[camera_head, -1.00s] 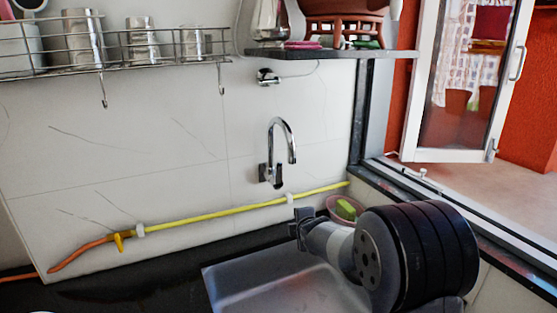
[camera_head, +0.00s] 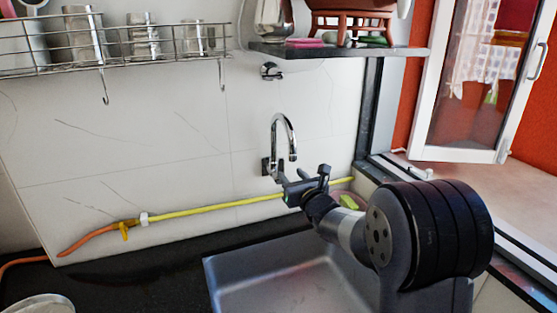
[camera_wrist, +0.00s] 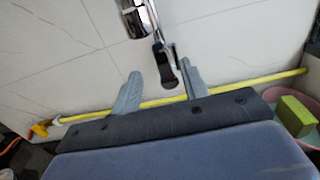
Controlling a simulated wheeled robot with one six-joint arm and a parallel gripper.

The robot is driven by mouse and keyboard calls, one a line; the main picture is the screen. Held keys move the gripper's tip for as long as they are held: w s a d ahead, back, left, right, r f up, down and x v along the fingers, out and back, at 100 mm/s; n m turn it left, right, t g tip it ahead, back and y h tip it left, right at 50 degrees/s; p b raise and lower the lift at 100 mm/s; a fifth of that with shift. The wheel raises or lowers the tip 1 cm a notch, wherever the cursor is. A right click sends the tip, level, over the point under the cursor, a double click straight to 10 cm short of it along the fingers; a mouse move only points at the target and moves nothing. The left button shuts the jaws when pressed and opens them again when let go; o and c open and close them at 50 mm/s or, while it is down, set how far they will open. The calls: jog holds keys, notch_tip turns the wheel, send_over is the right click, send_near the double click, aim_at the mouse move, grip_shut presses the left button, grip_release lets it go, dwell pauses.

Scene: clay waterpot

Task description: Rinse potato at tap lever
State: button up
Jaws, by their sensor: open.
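The chrome tap (camera_head: 284,140) is fixed to the white tiled wall above the sink, its curved spout pointing down. Its lever is largely hidden behind my gripper in the head view. In the wrist view the tap body (camera_wrist: 137,18) is at the top and the dark tap lever (camera_wrist: 166,70) hangs between my fingers. My gripper (camera_wrist: 160,92) is open, with one finger on each side of the lever. I cannot tell whether either finger touches it. In the head view my gripper (camera_head: 306,180) is just below the spout. No potato is visible.
The grey sink basin (camera_head: 275,285) is below the tap. A yellow hose (camera_head: 215,207) runs along the wall. A pink bowl with a green sponge (camera_head: 349,201) is at the right, also visible in the wrist view (camera_wrist: 298,115). A shelf (camera_head: 340,50) and a wire rack (camera_head: 120,45) are above.

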aim_at(282, 164)
jog(key=p+x, duration=0.3)
jog(key=x, duration=0.6)
jog(key=shift+w+a+p, duration=0.25)
jog(key=shift+w+p, duration=0.05)
jog(key=shift+w, duration=0.4)
jog(key=shift+c, duration=0.3)
grip_shut()
